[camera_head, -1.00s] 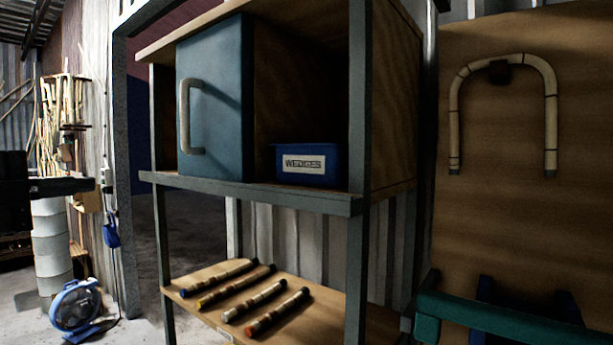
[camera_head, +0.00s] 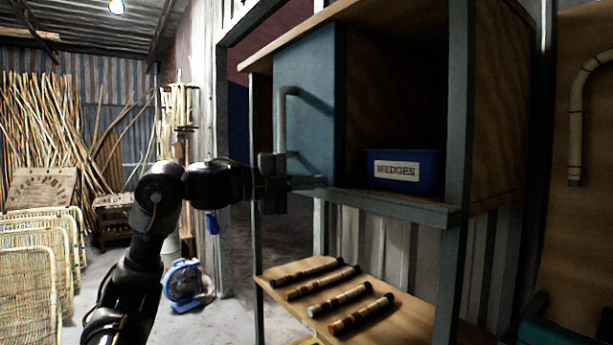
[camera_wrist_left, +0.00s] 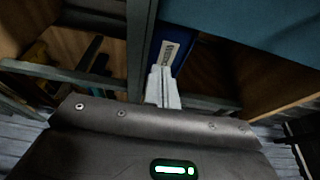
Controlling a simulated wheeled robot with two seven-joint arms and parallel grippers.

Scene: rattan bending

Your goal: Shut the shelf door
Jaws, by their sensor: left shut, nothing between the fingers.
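The shelf door (camera_head: 312,80) is a teal panel with a pale vertical handle (camera_head: 283,118). It stands open at the left of the upper compartment of the shelf unit (camera_head: 400,212). The compartment's right part is uncovered. My left gripper (camera_head: 316,182) is shut and empty, with its fingertips by the door's lower edge, just above the shelf's front rail. Whether it touches the door, I cannot tell. In the left wrist view, the shut fingers (camera_wrist_left: 163,88) point towards the blue box, and the teal door (camera_wrist_left: 255,25) fills the upper right. My right gripper is out of view.
A blue WEDGES box (camera_head: 432,170) sits in the open part of the compartment. Several short rods (camera_head: 340,303) lie on the lower shelf. A blue fan (camera_head: 183,284) stands on the floor at left, beyond my arm. A bent rattan piece (camera_head: 575,120) hangs at right.

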